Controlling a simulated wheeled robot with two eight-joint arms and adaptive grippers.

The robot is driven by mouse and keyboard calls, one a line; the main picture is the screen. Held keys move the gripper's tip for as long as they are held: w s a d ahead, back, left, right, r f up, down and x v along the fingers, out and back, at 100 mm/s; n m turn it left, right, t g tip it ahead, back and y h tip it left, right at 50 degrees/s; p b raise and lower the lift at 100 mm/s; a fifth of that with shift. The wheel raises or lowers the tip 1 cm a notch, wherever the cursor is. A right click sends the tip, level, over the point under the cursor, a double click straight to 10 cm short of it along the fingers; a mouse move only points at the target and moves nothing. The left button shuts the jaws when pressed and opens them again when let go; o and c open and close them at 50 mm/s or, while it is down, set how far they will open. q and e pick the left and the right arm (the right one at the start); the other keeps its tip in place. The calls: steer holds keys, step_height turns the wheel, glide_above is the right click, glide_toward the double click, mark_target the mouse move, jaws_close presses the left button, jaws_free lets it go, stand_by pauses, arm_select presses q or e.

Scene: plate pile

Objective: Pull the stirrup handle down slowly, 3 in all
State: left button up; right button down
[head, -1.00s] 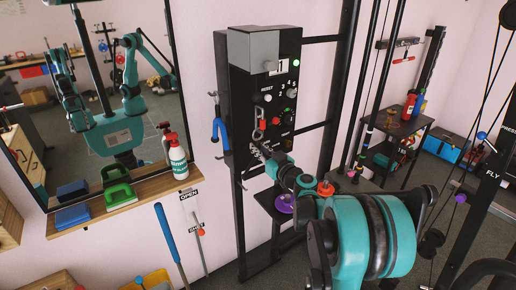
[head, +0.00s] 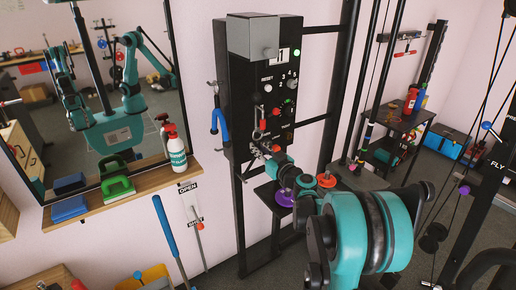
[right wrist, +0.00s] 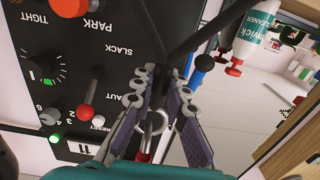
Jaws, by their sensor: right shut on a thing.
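The grey stirrup handle (head: 262,126) hangs at the front of the black panel box (head: 236,120). My right gripper (head: 260,148) is shut on its lower part. In the right wrist view the jaws of the gripper (right wrist: 160,82) close together, with a grey ring of the handle (right wrist: 152,122) and a red stub between the fingers. The fingers hide the gripped part. My left gripper is not in view, apart from my reflection in the mirror.
A red-knobbed lever (right wrist: 86,112) and a dial (right wrist: 45,72) sit close beside the gripper. A blue-handled tool (head: 219,122) hangs on the box's side. A small black shelf (head: 266,194) is below. A wooden shelf (head: 150,182) with a spray bottle (head: 175,150) is at left.

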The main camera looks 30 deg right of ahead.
steer(key=shift+f+b, duration=0.95)
steer(key=shift+f, duration=0.35)
steer(key=shift+f+b, duration=0.5)
steer(key=shift+r+p, duration=1)
steer(key=shift+r, duration=0.3)
